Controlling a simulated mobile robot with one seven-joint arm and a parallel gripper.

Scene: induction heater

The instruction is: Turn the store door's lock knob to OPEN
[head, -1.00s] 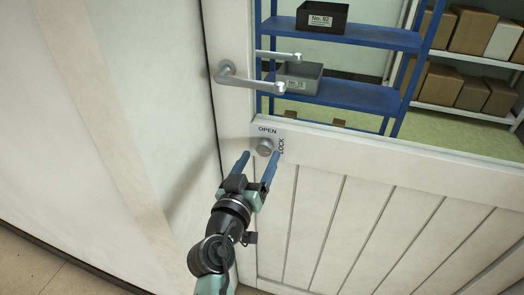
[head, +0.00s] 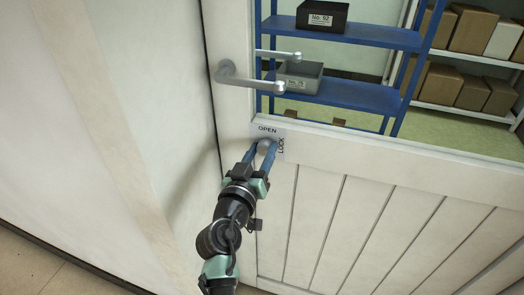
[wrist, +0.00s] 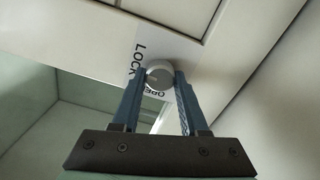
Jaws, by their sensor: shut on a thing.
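The lock knob (wrist: 158,76) is a round silver knob on the white store door (head: 410,165), below the door handle. It sits on a small label plate (head: 267,130) that reads OPEN above and LOCK along the right side in the head view. My gripper (head: 262,152) reaches the knob from below, with its two blue fingers on either side of it. In the wrist view my gripper (wrist: 160,80) has its fingertips closed against the knob's two sides. The knob is mostly hidden by the fingers in the head view. Its exact turned position is hard to tell.
A silver lever handle (head: 250,80) sticks out above the knob. A plain white wall (head: 110,130) stands close on the left. Through the door's window show a blue shelf (head: 355,95) with bins and a rack of cardboard boxes (head: 470,30).

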